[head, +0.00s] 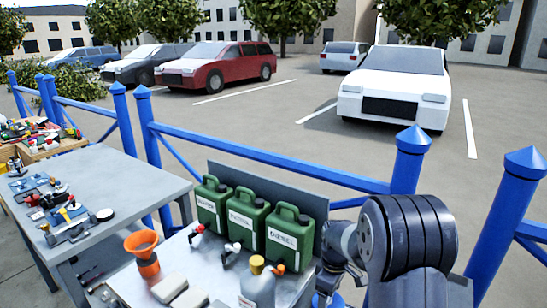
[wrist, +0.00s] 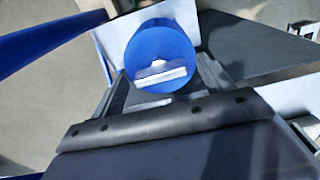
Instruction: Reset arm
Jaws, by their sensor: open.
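My arm is folded at the right of the head view, its dark ribbed joint large in front of the fence. My gripper (wrist: 165,80) shows in the wrist view beyond a dark, bolted housing. It is open, with grey parts spread to either side. A blue round shape with a pale grey piece across it shows between these parts; I cannot tell what it is or how far off it is. I see nothing held. In the head view my arm hides most of the gripper and the bench's right end.
Three green jerrycans (head: 240,220) stand at the back of the bench near my arm. An orange funnel (head: 143,252) and a grey bottle (head: 257,287) are in front. A tool-covered table (head: 130,175) is left. Blue fence posts (head: 411,160) and (head: 510,215) stand close behind.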

